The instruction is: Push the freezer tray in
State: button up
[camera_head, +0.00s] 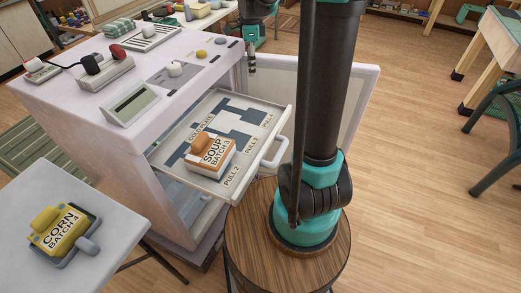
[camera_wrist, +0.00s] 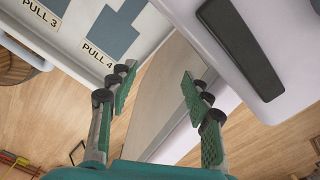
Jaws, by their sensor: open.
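The freezer tray (camera_head: 284,121) is pulled out of the white freezer (camera_head: 125,75), with its pale handle (camera_head: 277,152) at the front right. An orange-topped soup block (camera_head: 210,153) sits on it, near the "PULL 2" label. The tray (camera_wrist: 95,30) shows at upper left there with "PULL 3" and "PULL 4" labels, apart from the fingers.
The freezer door (camera_head: 366,85) stands open behind my arm. A yellow corn block (camera_head: 58,228) rests in a dark holder on a grey side table (camera_head: 115,215) at lower left. Switches and a display panel (camera_head: 131,103) are on the freezer top.

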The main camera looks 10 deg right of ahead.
aim_at(255, 125)
jog(key=k+l, duration=0.25)
jog(key=l, duration=0.15)
jog(key=k+l, duration=0.25)
jog(key=l, duration=0.15)
jog(key=k+l, duration=0.3)
jog(key=l+u, duration=0.05)
jog(key=l, duration=0.05)
